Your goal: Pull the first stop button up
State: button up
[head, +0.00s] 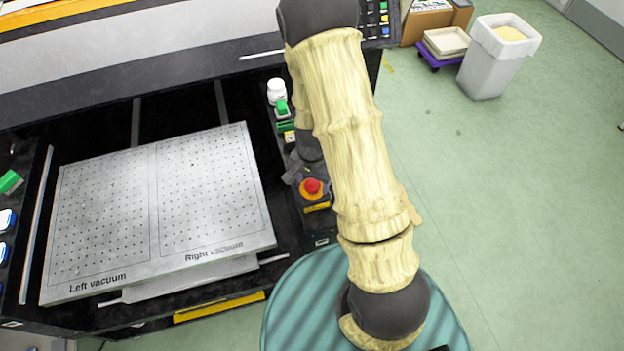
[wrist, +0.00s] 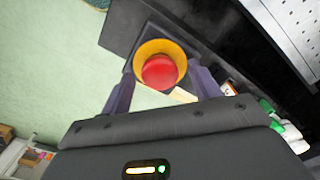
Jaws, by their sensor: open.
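The stop button (head: 312,186) is a red round knob on a yellow base. In the head view it sits on the black panel right of the vacuum plate, beside my arm. In the wrist view the red stop button (wrist: 160,71) lies between and just beyond my fingertips. My gripper (wrist: 160,85) is open, with one finger on each side of the button's yellow ring. I cannot tell whether the fingers touch it. In the head view my gripper is mostly hidden behind the arm, with a dark part showing near the button.
A perforated vacuum plate (head: 150,205) lies left of the button. A white bin (head: 497,60) and purple dolly (head: 436,58) stand on open green floor at right.

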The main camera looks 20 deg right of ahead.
aim_at(312, 184)
jog(key=c, duration=1.3)
jog(key=shift+w+r+p, duration=0.15)
jog(key=shift+r+p, duration=0.15)
jog(key=shift+r, duration=0.35)
grip_shut()
jog(key=o, duration=1.3)
grip_release()
jog(key=shift+r, duration=0.15)
notch_tip(312, 184, up, 17)
jog(key=b, duration=0.1)
